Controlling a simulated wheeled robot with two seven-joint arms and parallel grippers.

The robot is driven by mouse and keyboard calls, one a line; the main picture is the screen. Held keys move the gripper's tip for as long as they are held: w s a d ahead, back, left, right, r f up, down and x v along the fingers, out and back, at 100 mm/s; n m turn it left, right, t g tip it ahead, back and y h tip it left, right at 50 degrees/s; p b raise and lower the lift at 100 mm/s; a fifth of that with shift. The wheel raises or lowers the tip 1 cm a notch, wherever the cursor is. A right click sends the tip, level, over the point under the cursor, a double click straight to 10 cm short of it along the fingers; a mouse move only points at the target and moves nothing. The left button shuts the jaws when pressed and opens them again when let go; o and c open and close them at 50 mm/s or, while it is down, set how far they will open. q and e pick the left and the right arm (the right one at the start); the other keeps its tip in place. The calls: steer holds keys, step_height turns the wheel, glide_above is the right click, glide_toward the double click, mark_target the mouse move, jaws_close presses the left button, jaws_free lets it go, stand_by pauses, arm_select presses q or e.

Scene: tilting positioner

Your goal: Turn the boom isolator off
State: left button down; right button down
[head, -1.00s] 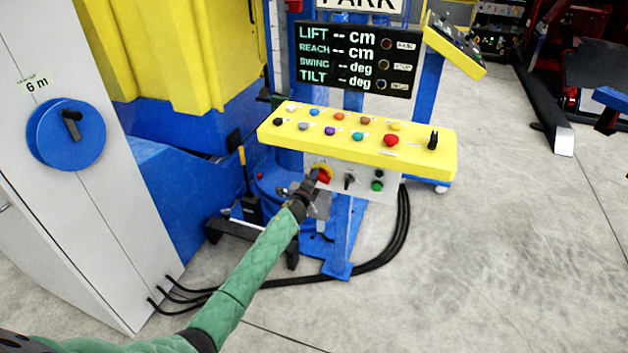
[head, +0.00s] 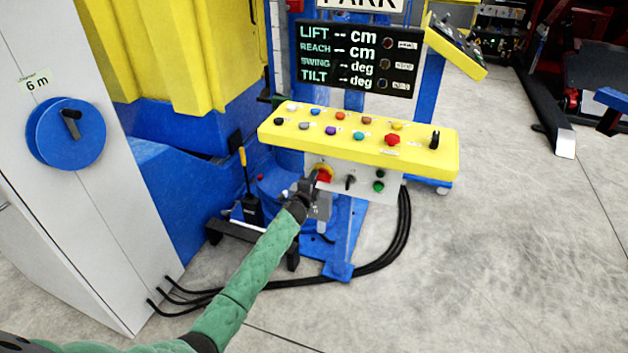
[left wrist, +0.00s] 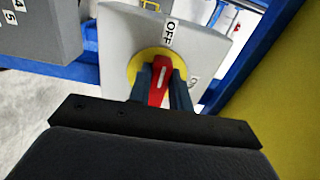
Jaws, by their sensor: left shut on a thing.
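The boom isolator has a red handle on a yellow disc (head: 325,169), on the grey panel below the yellow console. In the left wrist view its red handle (left wrist: 160,82) has a white line and stands over the yellow disc (left wrist: 137,66). The handle's line points up, roughly toward the OFF label (left wrist: 170,32). The ON label (left wrist: 193,81) is to the right, partly hidden. My left gripper (head: 314,181) is shut on the red handle, with one dark finger on each side in the wrist view (left wrist: 161,90). My right gripper is not in view.
The yellow console (head: 360,146) with several coloured buttons overhangs the isolator. A small black switch (head: 350,182) and green buttons (head: 379,187) sit to its right. A grey cabinet (head: 60,220) with a blue dial stands left. Black cables (head: 385,250) cross the floor.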

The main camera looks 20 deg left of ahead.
arm_select(q)
steer(key=shift+a+f, duration=0.1)
steer(key=c, duration=1.3)
jaws_free()
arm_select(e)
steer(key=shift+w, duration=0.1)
arm_select(q)
steer(key=s+b, duration=0.1)
steer(key=s, duration=0.7)
steer(key=shift+a, duration=0.1)
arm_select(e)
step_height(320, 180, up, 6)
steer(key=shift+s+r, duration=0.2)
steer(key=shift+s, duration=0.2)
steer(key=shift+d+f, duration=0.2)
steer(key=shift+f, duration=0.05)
